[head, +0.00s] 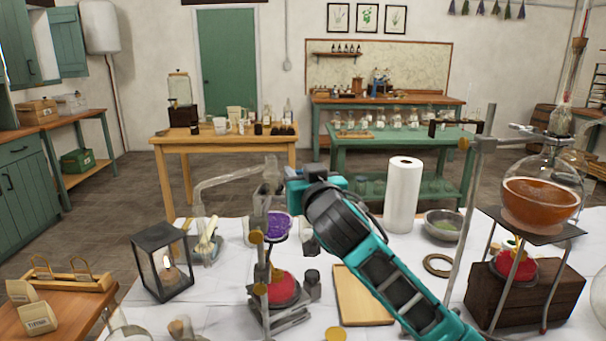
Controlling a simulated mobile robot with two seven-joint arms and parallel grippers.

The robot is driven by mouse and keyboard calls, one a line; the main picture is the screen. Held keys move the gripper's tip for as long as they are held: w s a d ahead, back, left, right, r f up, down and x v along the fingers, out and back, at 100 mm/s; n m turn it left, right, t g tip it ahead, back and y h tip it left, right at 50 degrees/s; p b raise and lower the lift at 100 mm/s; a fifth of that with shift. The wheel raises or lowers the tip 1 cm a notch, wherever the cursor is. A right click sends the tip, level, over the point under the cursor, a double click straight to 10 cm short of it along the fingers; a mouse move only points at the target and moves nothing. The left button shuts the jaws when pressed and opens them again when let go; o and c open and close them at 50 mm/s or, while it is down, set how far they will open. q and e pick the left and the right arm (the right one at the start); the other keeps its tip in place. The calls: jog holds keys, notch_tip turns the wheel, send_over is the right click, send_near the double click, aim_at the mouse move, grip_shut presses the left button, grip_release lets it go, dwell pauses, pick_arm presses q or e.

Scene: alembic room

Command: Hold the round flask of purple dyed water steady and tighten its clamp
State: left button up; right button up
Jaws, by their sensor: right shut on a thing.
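The round flask (277,227) holds purple liquid and stands upright at the middle of the white-covered table in the head view. A metal stand with brass knobs (257,237) is in front of it. Its clamp is partly hidden among the stand parts, so I cannot tell how tight it is. My right gripper (281,194), on the teal arm from the lower right, is shut at the flask's neck. Its fingertips are small and partly hidden. A red burner (283,288) sits below the flask. My left gripper is not in view.
A black lantern with a lit candle (163,262) stands at left. A paper roll (403,195), a wooden board (362,296) and a metal bowl (443,225) are near my right arm.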

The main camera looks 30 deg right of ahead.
jog(key=o, duration=1)
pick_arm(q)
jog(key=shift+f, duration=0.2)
pick_arm(e)
jog(key=shift+o, duration=0.2)
jog(key=shift+d+n+y, duration=0.15)
jog(key=shift+n+y, duration=0.25)
jog(key=shift+y, duration=0.2)
